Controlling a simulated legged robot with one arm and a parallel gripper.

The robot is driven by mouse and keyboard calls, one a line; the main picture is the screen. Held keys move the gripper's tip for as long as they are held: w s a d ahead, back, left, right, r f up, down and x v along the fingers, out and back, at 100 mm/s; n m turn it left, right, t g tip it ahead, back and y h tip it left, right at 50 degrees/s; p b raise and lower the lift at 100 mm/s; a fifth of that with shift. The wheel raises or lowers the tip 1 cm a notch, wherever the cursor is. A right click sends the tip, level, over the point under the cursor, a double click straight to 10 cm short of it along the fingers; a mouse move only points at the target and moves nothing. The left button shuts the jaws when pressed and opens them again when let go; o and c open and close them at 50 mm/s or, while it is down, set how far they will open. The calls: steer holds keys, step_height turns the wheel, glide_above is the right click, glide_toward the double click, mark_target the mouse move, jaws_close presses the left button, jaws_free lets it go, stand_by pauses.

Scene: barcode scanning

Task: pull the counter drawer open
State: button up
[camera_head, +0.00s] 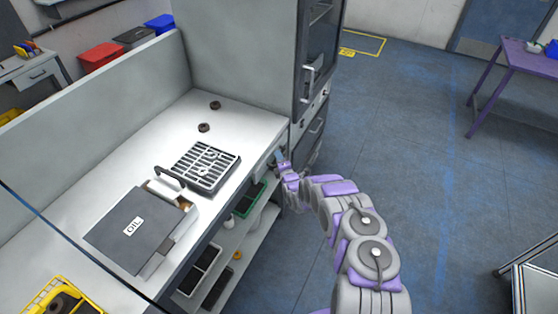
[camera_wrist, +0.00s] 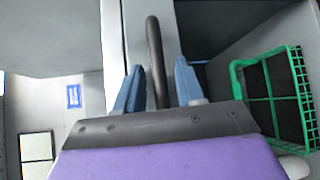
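The counter drawer shows in the wrist view as a pale front panel (camera_wrist: 136,25) with a dark bar handle (camera_wrist: 154,45). My gripper (camera_wrist: 159,66) is open, with one blue finger on each side of the handle. Gaps show between the handle and both fingers. In the head view my gripper (camera_head: 281,160) is at the counter's front edge, near the tall grey cabinet. There my gripper and wrist hide most of the drawer front. The drawer looks closed.
The white counter (camera_head: 135,160) holds a fryer marked OIL (camera_head: 130,250), a grill rack (camera_head: 205,165) and two brown rings (camera_head: 204,127). A green basket (camera_head: 250,198) sits on the shelf below. A tall cabinet (camera_head: 320,60) stands beyond.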

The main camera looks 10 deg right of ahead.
steer(key=shift+d, duration=0.2)
steer(key=shift+c, duration=0.3)
steer(key=shift+d, duration=0.35)
steer(key=c, duration=0.6)
steer(key=shift+s+a+f, duration=0.1)
steer(key=shift+a+f, duration=0.05)
steer(key=shift+a, duration=0.2)
jaws_close()
